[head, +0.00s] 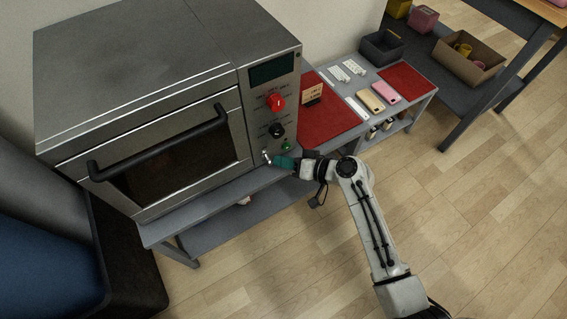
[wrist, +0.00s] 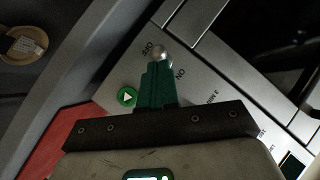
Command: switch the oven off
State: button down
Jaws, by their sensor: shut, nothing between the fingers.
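The grey oven (head: 150,100) stands on a grey bench at the left of the head view. Its right-hand panel carries a red knob (head: 276,101), a black knob (head: 277,130), a green button (head: 286,147) and a small silver toggle switch (head: 266,156) at the bottom. In the wrist view the toggle's round tip (wrist: 162,54) shows between the printed words OFF and ON; which way it leans I cannot tell. My gripper (head: 277,161) is shut and empty. Its green fingertips (wrist: 156,70) are right at the toggle, seemingly touching it. They partly hide its base.
The oven door handle (head: 160,145) juts out left of my gripper. To the right, the bench (head: 415,85) holds red mats, a small sign, phones and white items. A crate (head: 467,62) sits farther right. The wooden floor in front is clear.

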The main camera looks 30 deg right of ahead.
jog(key=shift+r, duration=0.25)
jog(key=shift+r+p, duration=0.65)
jog(key=shift+p, duration=0.1)
